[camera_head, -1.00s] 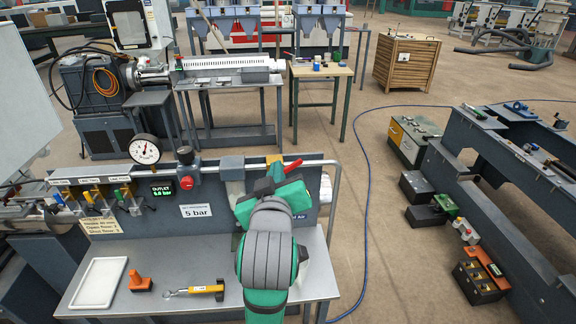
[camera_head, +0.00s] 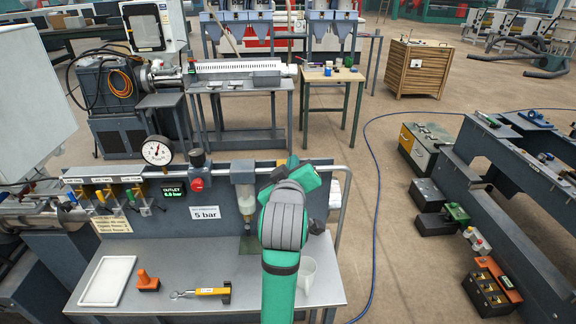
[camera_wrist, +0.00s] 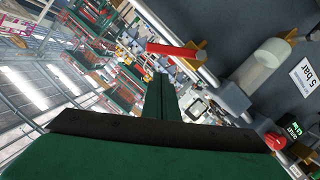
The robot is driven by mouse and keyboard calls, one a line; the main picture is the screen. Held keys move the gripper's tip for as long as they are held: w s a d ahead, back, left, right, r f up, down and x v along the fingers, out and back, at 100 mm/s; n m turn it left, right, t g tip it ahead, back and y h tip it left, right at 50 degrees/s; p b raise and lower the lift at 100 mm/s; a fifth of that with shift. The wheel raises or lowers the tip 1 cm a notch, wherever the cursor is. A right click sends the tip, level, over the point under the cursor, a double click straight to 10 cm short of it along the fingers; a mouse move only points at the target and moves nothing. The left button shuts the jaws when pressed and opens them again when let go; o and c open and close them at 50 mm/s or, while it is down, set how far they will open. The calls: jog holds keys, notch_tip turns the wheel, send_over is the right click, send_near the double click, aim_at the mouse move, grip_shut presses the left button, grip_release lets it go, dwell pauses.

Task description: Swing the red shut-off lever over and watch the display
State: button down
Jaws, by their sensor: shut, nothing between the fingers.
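The red lever (camera_wrist: 172,49) shows in the wrist view as a straight bar. It sits at a brass-coloured valve on a grey pipe and stands at an angle to the pipe. My gripper (camera_wrist: 160,92) is shut and empty, its fingertips just below the lever in that picture; I see no clear contact. In the head view my gripper (camera_head: 302,176) is over the right part of the panel and the lever is hidden behind it. The outlet display (camera_head: 173,192) is lit green, its digits too small to read surely; it also shows in the wrist view (camera_wrist: 294,130).
A round gauge (camera_head: 157,152) and a red knob (camera_head: 197,184) are on the panel (camera_head: 230,215). The bench holds a white tray (camera_head: 107,281), an orange part (camera_head: 148,281), a yellow-handled tool (camera_head: 205,293) and a white cup (camera_head: 308,274).

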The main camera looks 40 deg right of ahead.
jog(key=shift+s+d+f, duration=0.2)
jog(key=shift+d+f, duration=0.1)
jog(key=shift+f, duration=0.2)
jog(key=shift+s+d+f, duration=0.2)
jog(key=shift+d+f, duration=0.05)
jog(key=shift+f, duration=0.25)
